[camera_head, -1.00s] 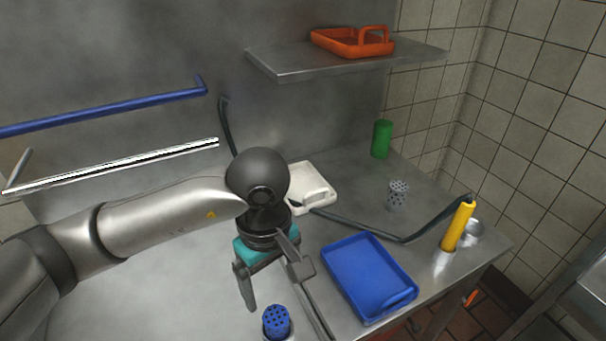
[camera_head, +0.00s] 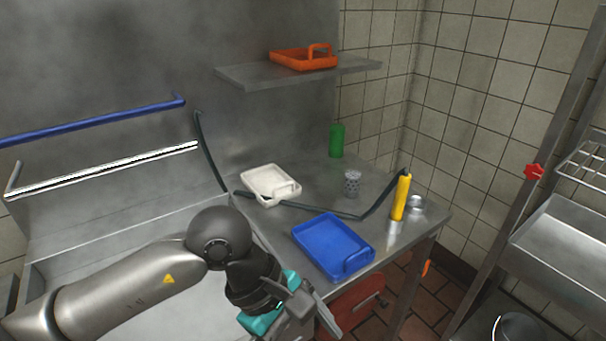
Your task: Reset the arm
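My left arm comes in from the lower left, over the sink area. My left gripper (camera_head: 318,318) is at the lower middle, in front of the blue tray and apart from it. Its fingers are seen at a slant and partly run together with the wrist, so I cannot tell how far apart they are. I see nothing held in it. My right gripper is not in view.
A blue tray (camera_head: 318,240), a white tray (camera_head: 262,178), a perforated grey cup (camera_head: 352,182), a green can (camera_head: 337,140) and a yellow-handled sprayer (camera_head: 401,197) stand on the metal counter. An orange tray (camera_head: 290,60) sits on the wall shelf (camera_head: 235,75). A metal rack (camera_head: 560,240) stands right.

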